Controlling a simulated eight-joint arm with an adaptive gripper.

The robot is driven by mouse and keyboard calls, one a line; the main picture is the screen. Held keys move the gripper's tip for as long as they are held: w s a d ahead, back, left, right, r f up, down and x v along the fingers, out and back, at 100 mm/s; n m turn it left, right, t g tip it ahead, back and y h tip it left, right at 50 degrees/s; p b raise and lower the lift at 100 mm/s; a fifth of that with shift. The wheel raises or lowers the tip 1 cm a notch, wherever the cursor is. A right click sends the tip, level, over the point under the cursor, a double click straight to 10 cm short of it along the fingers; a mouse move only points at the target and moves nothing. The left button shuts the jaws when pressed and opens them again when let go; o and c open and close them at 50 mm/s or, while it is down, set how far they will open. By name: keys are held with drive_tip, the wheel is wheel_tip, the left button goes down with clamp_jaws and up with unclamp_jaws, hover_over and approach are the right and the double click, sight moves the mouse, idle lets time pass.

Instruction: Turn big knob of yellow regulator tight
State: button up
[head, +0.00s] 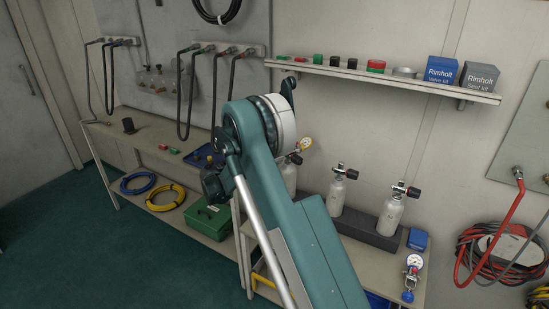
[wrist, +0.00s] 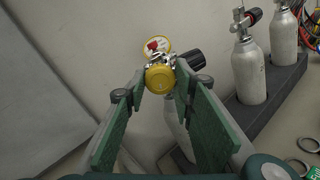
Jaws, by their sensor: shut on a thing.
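The yellow regulator stands on top of a grey cylinder (wrist: 176,135). Its big round yellow knob (wrist: 160,78) faces me in the wrist view, with a yellow-rimmed gauge (wrist: 156,45) and metal fittings behind it. My gripper (wrist: 161,83) has its green fingers on either side of the yellow knob and is shut on it. In the head view the yellow gauge (head: 305,144) shows just right of my arm. My arm hides the knob, the fingertips and part of the cylinder there.
A black valve handle (wrist: 195,59) sits close right of the knob. Two more grey cylinders (head: 337,195) (head: 391,215) stand to the right in a dark rack (head: 365,232). A regulator with a blue knob (head: 408,296) lies at the bench's right. A shelf (head: 385,75) with small parts hangs above.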

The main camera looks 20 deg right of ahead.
drive_tip(key=m, duration=1.3)
drive_tip(key=shift+w+r, duration=0.1)
drive_tip(key=shift+m, duration=0.3)
drive_tip(key=o, duration=0.9)
drive_tip(key=shift+c, duration=0.2)
drive_tip(key=shift+a, duration=0.1)
drive_tip(key=v, duration=1.2)
